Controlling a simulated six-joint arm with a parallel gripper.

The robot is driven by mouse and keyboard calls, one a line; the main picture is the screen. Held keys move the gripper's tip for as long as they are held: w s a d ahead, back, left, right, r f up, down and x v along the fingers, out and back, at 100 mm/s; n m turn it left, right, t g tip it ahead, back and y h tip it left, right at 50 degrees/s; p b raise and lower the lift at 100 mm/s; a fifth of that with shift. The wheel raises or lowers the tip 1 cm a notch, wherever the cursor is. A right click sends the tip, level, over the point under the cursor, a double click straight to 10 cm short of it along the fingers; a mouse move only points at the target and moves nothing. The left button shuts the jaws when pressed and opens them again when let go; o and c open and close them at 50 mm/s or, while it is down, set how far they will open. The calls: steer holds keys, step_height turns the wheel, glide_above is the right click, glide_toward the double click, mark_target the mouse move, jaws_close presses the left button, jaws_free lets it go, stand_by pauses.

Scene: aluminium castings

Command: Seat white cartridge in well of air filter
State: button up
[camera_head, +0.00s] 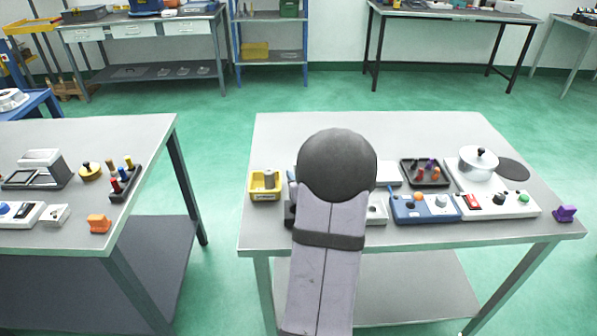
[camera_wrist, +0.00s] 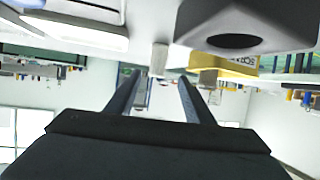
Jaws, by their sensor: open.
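In the wrist view, which looks upside down, the two dark fingers of my gripper (camera_wrist: 160,78) stand apart with a gap between them. A small pale cylinder (camera_wrist: 160,57), likely the white cartridge, shows in line with that gap, beyond the fingertips. I cannot tell how far off it is. A grey block with a round dark opening (camera_wrist: 270,25), possibly the air filter with its well, is to the right of the cylinder. In the head view my arm hides the gripper and the table's middle. A grey cylinder (camera_head: 269,179) shows at the yellow bin.
The yellow bin (camera_head: 264,195) is at the table's (camera_head: 300,130) left end. A blue-and-white device (camera_head: 425,212), a dark tray of pegs (camera_head: 426,183) and a silver pot (camera_head: 478,165) stand to the right. A purple piece (camera_head: 565,213) lies at the right corner. The table's back strip is clear.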

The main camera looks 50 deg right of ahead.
steer(key=shift+s+d, duration=0.1)
steer(key=shift+d, duration=0.1)
steer(key=shift+r+p+x, duration=0.2)
steer(key=shift+p+x, duration=0.75)
steer(key=shift+x, duration=2.75)
steer(key=shift+d, duration=0.1)
steer(key=c, duration=1.1)
